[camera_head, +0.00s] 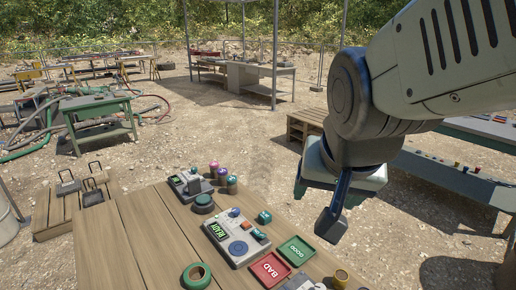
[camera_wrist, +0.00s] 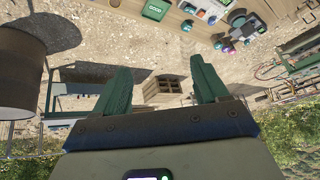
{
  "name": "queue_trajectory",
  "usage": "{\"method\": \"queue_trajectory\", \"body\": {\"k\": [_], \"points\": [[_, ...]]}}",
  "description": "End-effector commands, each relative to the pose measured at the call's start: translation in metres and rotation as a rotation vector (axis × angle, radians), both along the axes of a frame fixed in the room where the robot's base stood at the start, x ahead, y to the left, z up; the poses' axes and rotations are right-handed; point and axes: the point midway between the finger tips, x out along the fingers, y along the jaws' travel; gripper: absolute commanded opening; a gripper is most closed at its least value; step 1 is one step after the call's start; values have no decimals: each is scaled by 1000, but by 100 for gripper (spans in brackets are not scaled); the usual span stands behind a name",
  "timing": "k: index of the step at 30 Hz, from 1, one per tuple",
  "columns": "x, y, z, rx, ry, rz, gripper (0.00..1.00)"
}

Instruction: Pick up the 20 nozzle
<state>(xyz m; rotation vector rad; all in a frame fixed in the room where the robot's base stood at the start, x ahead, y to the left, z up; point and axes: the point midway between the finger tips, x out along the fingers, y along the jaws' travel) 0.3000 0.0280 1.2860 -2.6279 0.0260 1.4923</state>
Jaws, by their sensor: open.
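I cannot read a 20 on any part, so I cannot tell which one is the 20 nozzle. Candidates on the wooden table are small coloured-top cylinders, one with a purple top (camera_head: 214,169) and one with a teal top (camera_head: 232,185), beside a grey device. A small teal block (camera_head: 265,217) lies nearer, and a brass-coloured cylinder (camera_head: 341,278) stands at the front edge. My gripper (camera_head: 318,205) is open and empty, above and right of the table. In the wrist view its two green-looking fingers (camera_wrist: 163,88) are wide apart with nothing between them.
The wooden table (camera_head: 125,245) holds a meter reading READY (camera_head: 238,238), a green GOOD tray (camera_head: 296,250), a red BAD tray (camera_head: 269,269) and a green ring (camera_head: 196,276). A blue-grey bench (camera_head: 455,180) with small parts is at right. A pallet stack (camera_head: 305,124) stands behind.

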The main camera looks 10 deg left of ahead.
Motion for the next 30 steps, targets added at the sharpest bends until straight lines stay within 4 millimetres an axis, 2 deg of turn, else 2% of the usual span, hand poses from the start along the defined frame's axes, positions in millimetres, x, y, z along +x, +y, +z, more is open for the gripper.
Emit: {"method": "queue_trajectory", "body": {"k": [1,3,6,10,14,20,24,30], "points": [[15,14,-15,28,10,-9,73],[35,36,-32,81,5,-31,73],[58,69,-60,172,9,-61,73],[77,116,-100,313,33,-106,73],[84,165,-142,474,82,-163,73],[74,238,-203,747,208,-292,73],[54,285,-241,946,329,-422,73],[15,338,-286,1222,528,-672,73]]}}
